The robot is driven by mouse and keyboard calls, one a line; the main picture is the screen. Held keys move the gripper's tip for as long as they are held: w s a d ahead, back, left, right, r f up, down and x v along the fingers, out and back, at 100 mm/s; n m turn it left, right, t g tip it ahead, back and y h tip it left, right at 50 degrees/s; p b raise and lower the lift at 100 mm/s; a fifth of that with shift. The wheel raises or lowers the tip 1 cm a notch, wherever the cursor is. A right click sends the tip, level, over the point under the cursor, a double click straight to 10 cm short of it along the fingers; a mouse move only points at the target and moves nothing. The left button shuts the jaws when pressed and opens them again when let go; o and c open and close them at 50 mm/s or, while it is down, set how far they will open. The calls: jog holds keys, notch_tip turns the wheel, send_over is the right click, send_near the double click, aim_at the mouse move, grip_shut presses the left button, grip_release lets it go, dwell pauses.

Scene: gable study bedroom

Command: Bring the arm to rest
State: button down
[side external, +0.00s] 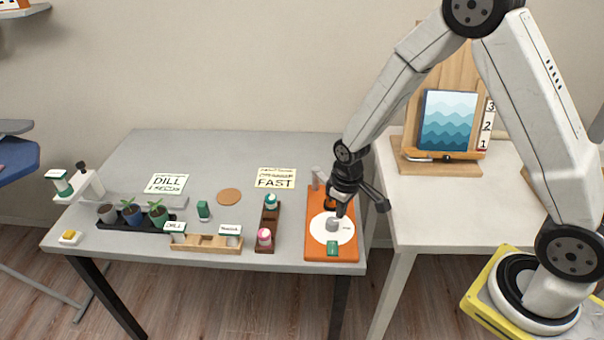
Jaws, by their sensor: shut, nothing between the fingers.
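My arm reaches in from the right over the grey table (240,157). My gripper (339,212) points down over an orange board (318,252) at the table's right end. It is shut and holds nothing. Just below the fingertips a small grey round piece (333,225) stands on a white disc (345,236) on the board. I cannot tell whether the fingertips touch the grey piece. My gripper hides part of the board's back.
Dark wooden rack (267,234) with capped jars stands left of the board. Further left are a wooden holder (205,243), a cork disc (229,196), a green item (203,210) and potted seedlings (131,214). A white table (435,215) with a wooden easel (440,168) stands right.

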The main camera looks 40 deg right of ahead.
jog(key=s+r+m+t, duration=0.2)
jog(key=s+r, duration=0.9)
jog(key=shift+d+r, duration=0.15)
jog(key=shift+s, duration=0.1)
dwell(0.8)
